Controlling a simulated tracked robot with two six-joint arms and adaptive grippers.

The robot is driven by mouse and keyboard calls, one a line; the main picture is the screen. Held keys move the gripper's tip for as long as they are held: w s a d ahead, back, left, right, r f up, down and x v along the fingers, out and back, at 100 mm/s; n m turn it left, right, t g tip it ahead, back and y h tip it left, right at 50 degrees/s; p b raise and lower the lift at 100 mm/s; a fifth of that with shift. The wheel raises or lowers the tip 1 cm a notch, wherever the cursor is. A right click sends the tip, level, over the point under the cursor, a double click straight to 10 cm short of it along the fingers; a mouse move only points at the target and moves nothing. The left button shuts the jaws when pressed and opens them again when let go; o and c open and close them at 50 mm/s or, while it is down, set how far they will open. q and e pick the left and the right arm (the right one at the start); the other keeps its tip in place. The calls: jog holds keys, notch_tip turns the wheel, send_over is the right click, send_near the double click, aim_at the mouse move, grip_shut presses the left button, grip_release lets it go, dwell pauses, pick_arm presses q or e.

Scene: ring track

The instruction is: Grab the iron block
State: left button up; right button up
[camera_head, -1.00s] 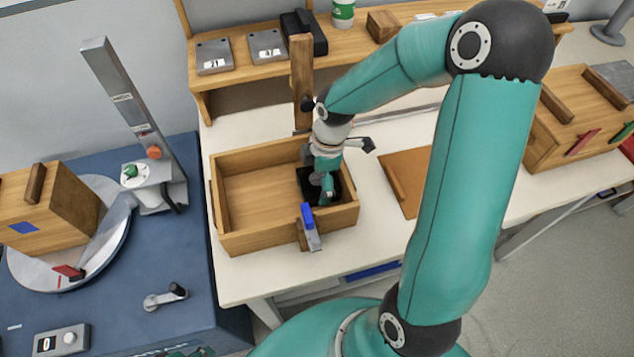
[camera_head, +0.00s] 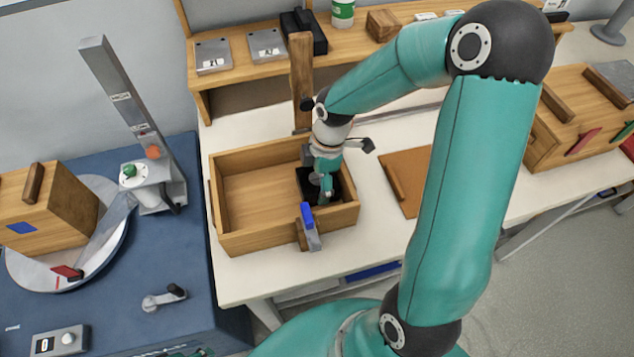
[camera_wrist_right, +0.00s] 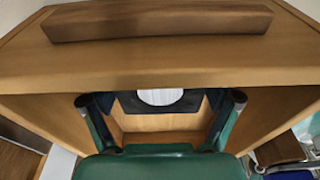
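A dark, nearly black block (camera_head: 305,181) lies in the right end of an open wooden box (camera_head: 240,236). I take it to be the iron block, but cannot be sure. My right gripper (camera_head: 326,187) reaches down into the box over this block and partly hides it. In the right wrist view, the two fingers of my right gripper (camera_wrist_right: 161,99) stand wide apart. The dark block (camera_wrist_right: 130,101) with a pale round top (camera_wrist_right: 160,97) shows between them, with gaps on both sides.
A blue-handled latch (camera_head: 309,220) sits on the box's front wall. A brown board (camera_head: 408,180) lies to the right. A blue bench (camera_head: 120,290) with a turntable (camera_head: 103,270) is left.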

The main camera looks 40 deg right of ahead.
jog(key=c, duration=1.1)
jog(key=shift+w, duration=0.1)
jog(key=shift+r, duration=0.2)
